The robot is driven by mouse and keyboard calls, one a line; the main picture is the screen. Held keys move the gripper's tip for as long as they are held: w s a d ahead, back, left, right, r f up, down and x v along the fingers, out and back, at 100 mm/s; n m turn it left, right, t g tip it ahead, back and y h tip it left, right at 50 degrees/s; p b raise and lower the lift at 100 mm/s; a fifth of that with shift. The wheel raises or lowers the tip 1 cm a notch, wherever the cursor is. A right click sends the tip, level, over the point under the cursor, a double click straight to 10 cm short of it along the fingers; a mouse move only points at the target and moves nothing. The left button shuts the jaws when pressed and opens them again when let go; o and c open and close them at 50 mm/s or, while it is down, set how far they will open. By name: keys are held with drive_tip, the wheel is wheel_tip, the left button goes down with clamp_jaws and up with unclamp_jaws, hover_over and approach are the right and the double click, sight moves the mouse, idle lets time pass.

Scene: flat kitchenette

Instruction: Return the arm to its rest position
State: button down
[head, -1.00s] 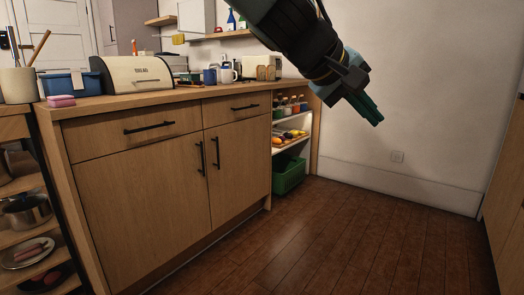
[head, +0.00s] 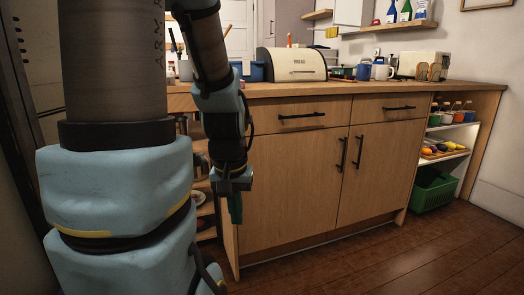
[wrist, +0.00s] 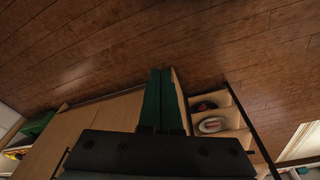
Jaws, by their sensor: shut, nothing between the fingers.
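My gripper (head: 235,207) hangs pointing down in the head view, at the left, in front of the left end of the wooden cabinet (head: 290,190). Its green fingers are together with nothing between them. My arm is folded close at the left of the view and hides part of the counter and the shelves behind it. In the wrist view the green fingers (wrist: 162,100) also show closed side by side, with the wood floor (wrist: 130,45) beyond them. I cannot tell the exact gap between the gripper and the cabinet.
The counter holds a bread box (head: 291,65), mugs (head: 383,72) and a toaster (head: 424,65). Open shelves with a plate (wrist: 212,125) stand close to my gripper. A green crate (head: 433,190) sits low at the right. The floor in front of the cabinet is clear.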

wheel_tip(320, 180, up, 26)
drive_tip(key=a+p, duration=0.1)
drive_tip(key=p, duration=2.5)
drive_tip(key=shift+s, duration=0.2)
drive_tip(key=shift+r, duration=0.1)
